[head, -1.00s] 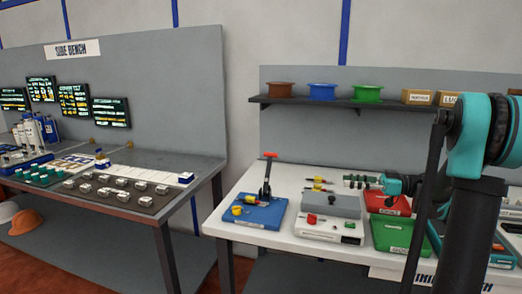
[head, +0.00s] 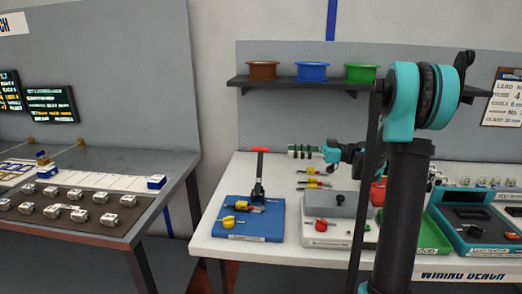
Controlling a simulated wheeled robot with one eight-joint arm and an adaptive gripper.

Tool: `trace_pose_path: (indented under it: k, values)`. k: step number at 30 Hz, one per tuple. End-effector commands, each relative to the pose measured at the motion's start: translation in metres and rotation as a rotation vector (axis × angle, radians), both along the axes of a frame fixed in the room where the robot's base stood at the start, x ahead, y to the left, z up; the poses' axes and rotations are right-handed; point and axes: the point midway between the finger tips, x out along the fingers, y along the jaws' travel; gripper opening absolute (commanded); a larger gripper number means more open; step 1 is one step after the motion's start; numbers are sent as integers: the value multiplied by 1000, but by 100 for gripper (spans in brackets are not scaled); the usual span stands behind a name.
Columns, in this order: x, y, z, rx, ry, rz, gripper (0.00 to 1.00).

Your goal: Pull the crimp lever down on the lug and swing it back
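The crimp lever (head: 258,178) is black with a red crossbar handle and stands upright on a blue base (head: 240,230) at the left of the white bench. A small yellow and red piece (head: 244,205), perhaps the lug, lies at the foot of the lever. A yellow knob-like part (head: 229,222) sits on the base's front left. My gripper (head: 292,151) points left, just right of the red handle and at about its height in the picture. A gap shows between them. The fingers are too small to tell whether they are open.
A grey box with a red knob (head: 321,224) stands right of the blue base. Several yellow and red pieces (head: 312,171) lie behind it. A green tray (head: 430,235) and a teal unit (head: 478,238) are further right. Spools (head: 311,71) sit on the shelf above. A side bench (head: 120,160) is at left.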

Motion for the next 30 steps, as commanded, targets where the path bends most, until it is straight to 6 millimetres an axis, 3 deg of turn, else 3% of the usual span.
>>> trace_pose_path:
  k: [9,16,22,30]
  values:
    - [1,65,0,0,0,3,38]
    - [2,103,0,0,0,3,38]
    - [3,119,0,0,0,1,38]
    - [4,122,0,0,0,-1,38]
